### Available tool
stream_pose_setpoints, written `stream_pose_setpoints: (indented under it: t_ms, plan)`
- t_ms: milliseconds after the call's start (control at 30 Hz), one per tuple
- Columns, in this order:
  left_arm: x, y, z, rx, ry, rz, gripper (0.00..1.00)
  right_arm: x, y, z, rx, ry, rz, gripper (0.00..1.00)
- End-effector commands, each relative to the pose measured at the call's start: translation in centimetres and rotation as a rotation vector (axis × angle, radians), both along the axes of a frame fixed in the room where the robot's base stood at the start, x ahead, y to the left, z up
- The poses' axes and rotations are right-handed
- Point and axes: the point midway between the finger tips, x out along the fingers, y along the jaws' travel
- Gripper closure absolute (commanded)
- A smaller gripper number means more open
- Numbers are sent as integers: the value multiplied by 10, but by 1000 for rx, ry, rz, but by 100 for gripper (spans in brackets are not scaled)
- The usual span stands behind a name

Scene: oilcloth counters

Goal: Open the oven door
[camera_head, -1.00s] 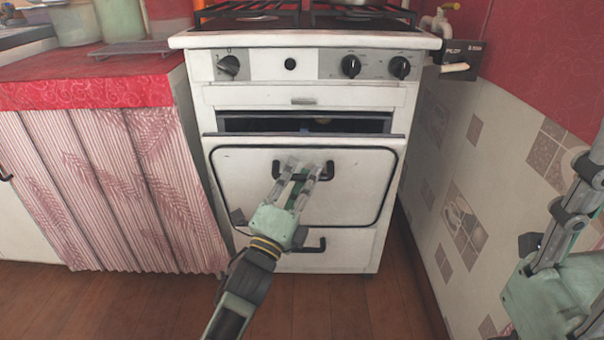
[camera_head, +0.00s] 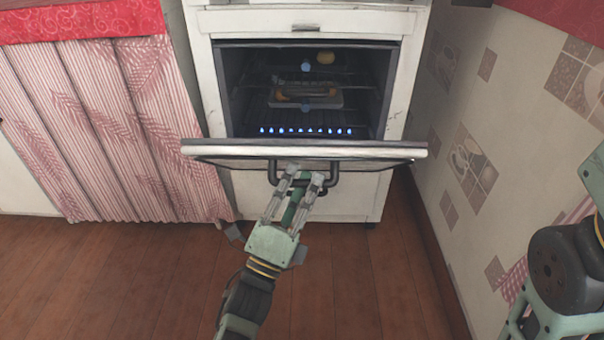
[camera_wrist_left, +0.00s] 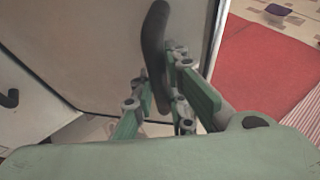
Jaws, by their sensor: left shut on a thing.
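The white oven (camera_head: 210,70) stands ahead in the head view. Its door (camera_head: 300,148) is tilted forward and down, about level, with its top edge toward me. The cavity shows behind it, with blue flames, racks and some items inside. My left gripper (camera_head: 302,178) is shut on the dark door handle (camera_head: 328,182) at the door's front. In the left wrist view the handle (camera_wrist_left: 154,50) passes between the green fingers of my left gripper (camera_wrist_left: 165,100). My right gripper (camera_head: 520,320) is partly in view at the lower right, and its fingertips are not clearly shown.
A tiled wall (camera_head: 470,140) runs close along the right side. A curtained counter (camera_head: 110,120) stands left of the oven. The wooden floor (camera_head: 130,270) in front is clear.

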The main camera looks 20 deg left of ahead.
Motion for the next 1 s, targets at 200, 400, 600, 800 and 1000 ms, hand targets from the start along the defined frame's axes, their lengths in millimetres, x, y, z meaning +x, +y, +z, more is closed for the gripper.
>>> stream_pose_setpoints:
  t_ms: [200, 400, 600, 800, 1000]
  plan:
    - [0, 1, -4, 6, 7, 6, 100, 0, 0, 0, 0, 0, 0, 60]
    - [0, 1, -4, 6, 7, 6, 86, 0, 0, 0, 0, 0, 0, 60]
    - [0, 1, -3, 3, 4, 4, 69, 0, 0, 0, 0, -1, 0, 60]
    - [0, 0, -2, 1, 1, 2, 68, -1, 0, 0, 0, -1, 0, 60]
    - [-4, 1, -4, 0, 2, 2, 68, -2, -1, 1, 1, -6, 0, 60]
